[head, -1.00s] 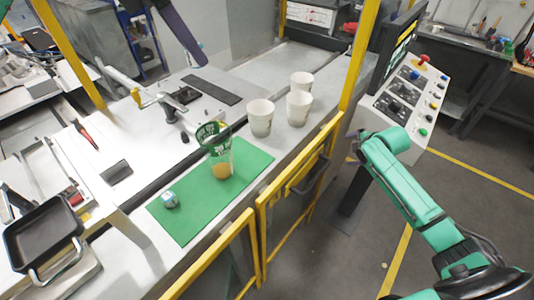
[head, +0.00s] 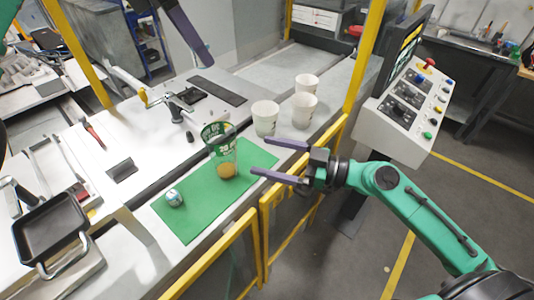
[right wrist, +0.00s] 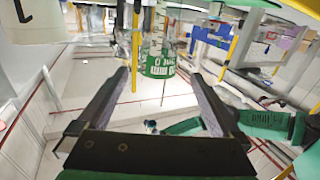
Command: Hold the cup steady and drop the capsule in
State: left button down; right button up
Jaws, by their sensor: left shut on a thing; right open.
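A clear cup (head: 222,158) with a green printed band and brownish contents stands upright on a green mat (head: 190,222). It shows ahead between my right fingers in the right wrist view (right wrist: 160,66). A small silver and teal piece (head: 175,198), perhaps the capsule, lies on the mat left of the cup. My right gripper (head: 261,156) is open and empty, its purple fingers pointing at the cup from the right, apart from it. Of my left gripper, seemingly only a purple finger (head: 190,38) shows at the top; what it holds is hidden.
White paper cups (head: 265,118) stand behind the clear cup. A yellow rail (head: 275,205) runs along the table's front edge. A clamp and a black pan (head: 50,232) are on the left. A control console (head: 405,105) stands at right.

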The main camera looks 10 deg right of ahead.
aim_at(233, 147)
jog(key=x, duration=1.2)
jog(key=shift+w, duration=0.15)
pick_arm(q)
jog(key=shift+w, duration=0.15)
jog(key=shift+d, duration=0.1)
pick_arm(e)
jog(key=shift+d, duration=0.1)
jog(key=c, duration=1.4)
pick_arm(q)
notch_tip(233, 147, down, 8)
jog(key=n+t+y, duration=0.1)
jog(key=n+t, duration=0.1)
jog(key=n, duration=0.4)
pick_arm(e)
jog(key=shift+o, duration=0.2)
